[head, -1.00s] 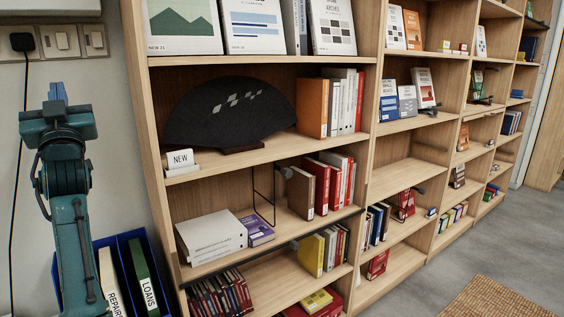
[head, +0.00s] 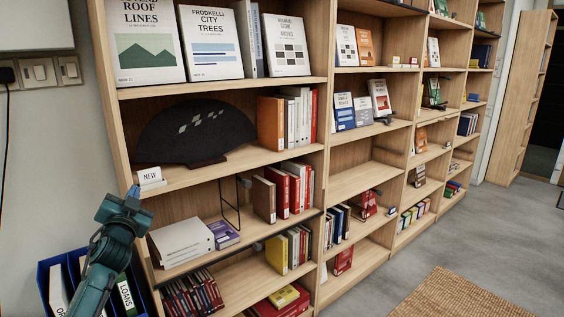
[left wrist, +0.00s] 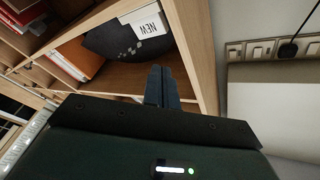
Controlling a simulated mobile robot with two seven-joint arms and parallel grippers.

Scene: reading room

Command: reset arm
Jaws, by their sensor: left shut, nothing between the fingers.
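My left arm comes in at the lower left of the head view. Its gripper (head: 131,195) points up and away, in front of the left end of the bookcase (head: 107,110). In the left wrist view the gripper fingers (left wrist: 161,86) are together with nothing between them. Beyond them are the bookcase shelf and the NEW sign (left wrist: 146,24). I cannot tell from these views whether the fingers touch the bookcase. My right gripper is not in view.
A blue bin with LOANS (head: 127,295) and other binders stands behind my left arm. White books (head: 182,240), a purple book (head: 222,234) and a black fan (head: 195,130) rest on the shelves. Grey floor (head: 385,272) and a woven rug (head: 462,297) lie at the right.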

